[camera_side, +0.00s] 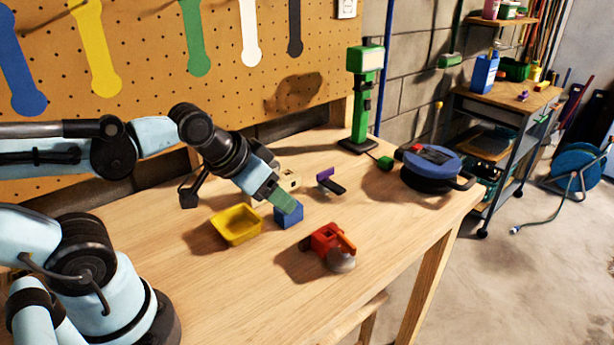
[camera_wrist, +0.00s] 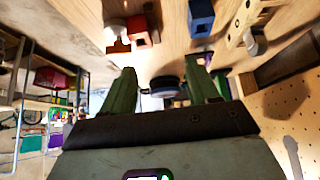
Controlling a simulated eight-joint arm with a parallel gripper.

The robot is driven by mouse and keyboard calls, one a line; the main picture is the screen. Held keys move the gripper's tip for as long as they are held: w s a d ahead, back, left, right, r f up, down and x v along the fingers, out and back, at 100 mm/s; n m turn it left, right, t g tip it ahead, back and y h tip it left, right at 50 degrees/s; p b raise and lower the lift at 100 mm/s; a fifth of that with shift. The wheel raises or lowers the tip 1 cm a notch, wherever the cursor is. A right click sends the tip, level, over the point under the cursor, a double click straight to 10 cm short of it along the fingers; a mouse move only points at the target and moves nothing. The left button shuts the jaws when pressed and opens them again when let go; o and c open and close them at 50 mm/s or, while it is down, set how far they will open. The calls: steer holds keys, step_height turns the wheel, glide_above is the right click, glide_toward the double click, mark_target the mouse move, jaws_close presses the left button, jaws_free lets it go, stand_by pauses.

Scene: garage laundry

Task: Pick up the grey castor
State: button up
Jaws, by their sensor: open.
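The grey rounded piece (camera_side: 341,262) at the table's front right looks most like the castor; it sits against a red block (camera_side: 322,238) with an orange part. In the wrist view a pale disc (camera_wrist: 118,47) beside the red block appears to be the same piece. My gripper (camera_side: 287,201) has green fingers and points down to the right, up and left of the grey piece and apart from it. In the side view its tip overlaps a blue block (camera_side: 289,219). In the wrist view the fingers (camera_wrist: 163,72) are apart with nothing held between them.
A yellow tray (camera_side: 238,226) stands left of the blue block. A beige block with holes (camera_side: 289,181) and a purple-and-black item (camera_side: 329,182) lie behind. A blue-topped round machine (camera_side: 432,166) and a green stand (camera_side: 361,105) are farther back.

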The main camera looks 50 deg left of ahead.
steer(key=w+a+f+t, duration=0.1)
steer(key=a+t, duration=0.2)
steer(key=a, duration=0.7)
steer(key=a+f+t, duration=0.2)
steer(key=a+t, duration=0.1)
steer(key=a, duration=0.6)
steer(key=shift+r+x, duration=0.2)
steer(key=shift+x, duration=2.85)
steer(key=shift+r+x, duration=0.25)
steer(key=shift+x, duration=2.8)
steer(key=shift+w, duration=0.15)
steer(key=shift+c, duration=0.4)
steer(key=c, duration=1)
steer(key=shift+r, duration=0.2)
